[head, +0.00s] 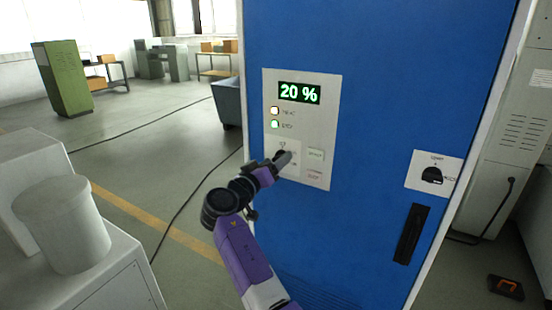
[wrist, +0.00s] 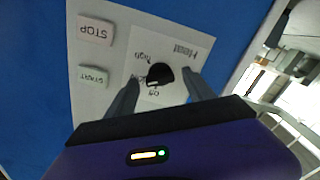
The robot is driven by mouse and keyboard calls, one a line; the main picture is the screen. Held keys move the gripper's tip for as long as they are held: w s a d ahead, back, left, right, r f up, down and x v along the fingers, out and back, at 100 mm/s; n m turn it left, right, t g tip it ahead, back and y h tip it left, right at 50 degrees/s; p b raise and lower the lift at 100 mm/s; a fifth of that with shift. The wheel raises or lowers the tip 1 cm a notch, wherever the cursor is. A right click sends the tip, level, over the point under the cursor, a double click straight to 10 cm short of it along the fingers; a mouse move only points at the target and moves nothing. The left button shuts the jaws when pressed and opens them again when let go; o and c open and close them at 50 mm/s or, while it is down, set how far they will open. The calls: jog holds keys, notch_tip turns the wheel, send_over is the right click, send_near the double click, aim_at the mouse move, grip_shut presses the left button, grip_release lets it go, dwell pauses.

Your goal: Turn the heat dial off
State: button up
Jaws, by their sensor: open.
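A black dial (wrist: 159,75) sits on a white plate on the control panel. In the wrist view its labels are upside down; one seems to read Off, and which setting it points to is unclear. My gripper (wrist: 161,80) is open, with one finger on each side of this dial; contact cannot be told. In the head view my gripper (head: 283,160) is at the lower left of the control panel (head: 325,135) and mostly hides that dial. A second black dial (head: 432,175) sits on a separate white plate to the right, clear of my gripper; its label is too small to read.
A black handle (head: 411,234) is on the blue cabinet (head: 390,60). A white cylinder (head: 62,225) stands at the left.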

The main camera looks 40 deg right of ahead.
jog(key=shift+w+d, duration=0.15)
jog(key=shift+d, duration=0.25)
jog(key=shift+c, duration=0.4)
grip_shut()
jog(key=shift+n, duration=0.4)
jog(key=shift+n+p, duration=1.15)
jog(key=shift+n, duration=4.35)
